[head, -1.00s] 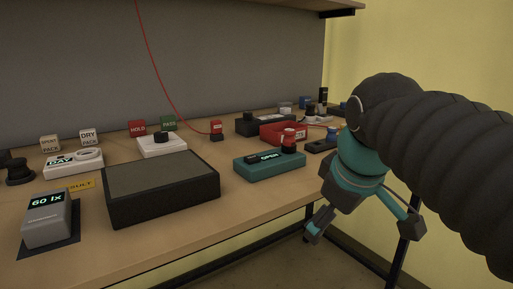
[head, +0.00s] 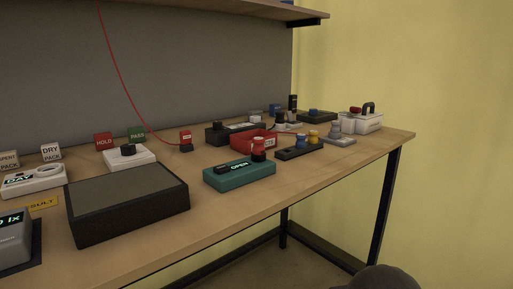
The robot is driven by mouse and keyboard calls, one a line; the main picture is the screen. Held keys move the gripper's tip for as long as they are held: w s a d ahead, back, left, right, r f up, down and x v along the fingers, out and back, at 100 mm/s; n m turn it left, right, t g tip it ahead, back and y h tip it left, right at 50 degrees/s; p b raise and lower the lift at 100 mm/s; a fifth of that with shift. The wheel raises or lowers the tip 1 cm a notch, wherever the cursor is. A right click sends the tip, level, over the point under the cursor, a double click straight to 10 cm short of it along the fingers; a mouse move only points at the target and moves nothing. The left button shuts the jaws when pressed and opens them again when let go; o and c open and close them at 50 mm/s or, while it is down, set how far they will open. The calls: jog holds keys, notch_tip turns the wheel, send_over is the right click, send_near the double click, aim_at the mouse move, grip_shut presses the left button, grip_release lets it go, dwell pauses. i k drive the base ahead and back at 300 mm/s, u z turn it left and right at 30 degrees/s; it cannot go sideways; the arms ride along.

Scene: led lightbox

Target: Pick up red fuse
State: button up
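A small red-and-white cylinder (head: 258,144), which looks like the red fuse, stands upright at the right end of the teal box marked OPEN (head: 239,175). A dark round part shows below it; I cannot tell whether it sits in that part or just behind it. A black rack (head: 287,156) to its right bears a blue piece (head: 302,141) and a yellow piece (head: 313,136). My gripper is out of view; only a dark rounded part of my arm shows at the bottom edge, right of centre.
A red open bin (head: 268,136) is close behind the cylinder. A grey device (head: 339,137) and a white box with a red part and dark handle (head: 363,122) stand right. A large black panel (head: 125,203) lies left. The bench's front right (head: 340,165) is clear.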

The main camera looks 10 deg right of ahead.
aim_at(258, 149)
jog(key=z, duration=2.35)
jog(key=k, duration=2)
jog(key=u, duration=1.6)
